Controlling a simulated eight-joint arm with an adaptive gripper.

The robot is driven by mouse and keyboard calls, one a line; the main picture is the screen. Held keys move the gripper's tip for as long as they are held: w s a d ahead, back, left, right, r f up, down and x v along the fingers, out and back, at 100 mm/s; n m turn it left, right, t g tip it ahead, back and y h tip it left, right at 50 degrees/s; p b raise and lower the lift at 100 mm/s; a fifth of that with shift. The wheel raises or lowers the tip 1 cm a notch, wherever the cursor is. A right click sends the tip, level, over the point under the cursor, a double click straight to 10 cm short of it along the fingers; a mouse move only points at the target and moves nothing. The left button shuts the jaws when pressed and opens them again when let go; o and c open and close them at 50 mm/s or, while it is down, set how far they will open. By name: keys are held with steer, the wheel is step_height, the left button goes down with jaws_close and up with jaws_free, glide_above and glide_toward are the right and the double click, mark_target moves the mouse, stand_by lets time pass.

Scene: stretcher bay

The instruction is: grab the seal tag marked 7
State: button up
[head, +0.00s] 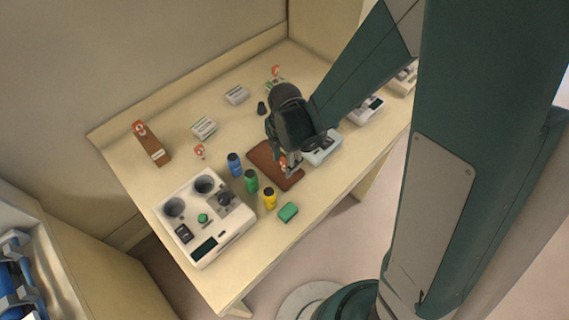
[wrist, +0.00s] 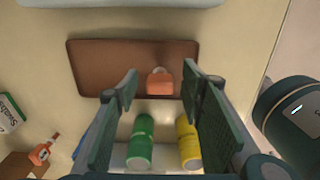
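An orange seal tag (wrist: 160,82) with a looped top is on the brown tray (wrist: 95,70); in the wrist view it appears between my fingertips. I cannot read a number on it. My gripper (head: 288,163) is open over the brown tray (head: 262,153) and partly hides that tag in the head view. Other orange-and-white tags show in the head view: one (head: 200,151) on the table, one (head: 139,127) at the brown block, and one (head: 276,71) at the back. Their marks are too small to read.
A white device with round wells (head: 222,243) is at the front left. White boxes (head: 204,128) stand farther back.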

steer(key=shift+c, duration=0.7)
steer(key=c, duration=0.6)
steer(key=shift+c, duration=0.2)
steer(key=shift+r, duration=0.1)
steer(key=shift+r, duration=4.9)
